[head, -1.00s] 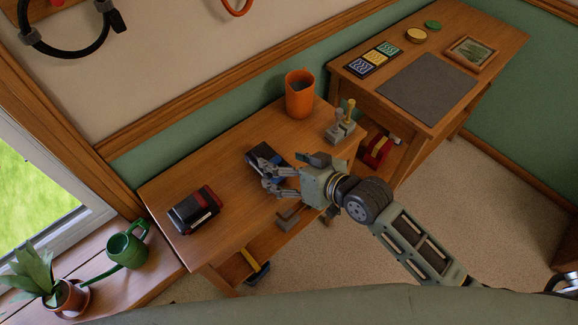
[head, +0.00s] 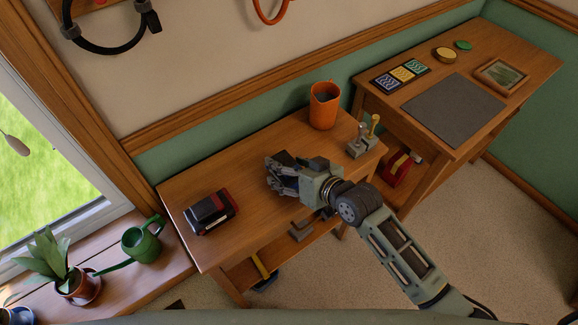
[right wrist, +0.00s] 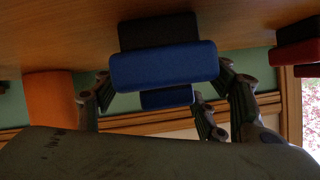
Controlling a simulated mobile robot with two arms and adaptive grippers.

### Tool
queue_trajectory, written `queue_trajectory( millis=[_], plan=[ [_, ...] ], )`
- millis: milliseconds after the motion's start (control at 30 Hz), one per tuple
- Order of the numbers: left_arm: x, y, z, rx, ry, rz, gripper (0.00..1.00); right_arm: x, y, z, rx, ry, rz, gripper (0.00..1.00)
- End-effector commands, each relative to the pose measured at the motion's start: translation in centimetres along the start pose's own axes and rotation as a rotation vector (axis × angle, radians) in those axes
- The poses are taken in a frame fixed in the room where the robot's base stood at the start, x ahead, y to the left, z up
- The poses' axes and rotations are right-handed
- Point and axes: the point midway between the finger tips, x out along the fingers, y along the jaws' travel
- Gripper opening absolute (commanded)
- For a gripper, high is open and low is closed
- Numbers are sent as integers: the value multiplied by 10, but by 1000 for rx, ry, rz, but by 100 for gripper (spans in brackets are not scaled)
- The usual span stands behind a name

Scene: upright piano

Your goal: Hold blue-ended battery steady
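The blue-ended battery is a dark block (head: 286,158) on the wooden table in the head view, mostly hidden by my right gripper (head: 272,179). In the right wrist view, its blue end (right wrist: 163,67) faces the camera, with the dark body behind it. The fingers of my right gripper (right wrist: 163,84) lie along both sides of the blue end and look closed on it. The fingertips are partly hidden. My left gripper is not in view.
A red-and-black battery-like block (head: 211,212) lies to the left on the table. An orange pitcher (head: 323,108) and a small grey stand with knobs (head: 362,144) are to the right. The table's left part (head: 190,185) has bare room.

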Motion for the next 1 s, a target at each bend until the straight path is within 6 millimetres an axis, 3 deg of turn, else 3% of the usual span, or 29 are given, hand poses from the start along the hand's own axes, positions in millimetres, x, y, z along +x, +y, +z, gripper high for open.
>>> queue_trajectory(
  millis=[533,567,800,1000],
  plan=[
    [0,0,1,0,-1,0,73,0,0,0,0,-1,0,14],
    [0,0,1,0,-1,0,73,0,0,0,0,-1,0,56],
    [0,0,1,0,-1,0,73,0,0,0,0,-1,0,77],
    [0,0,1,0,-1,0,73,0,0,0,0,-1,0,78]
  ],
)
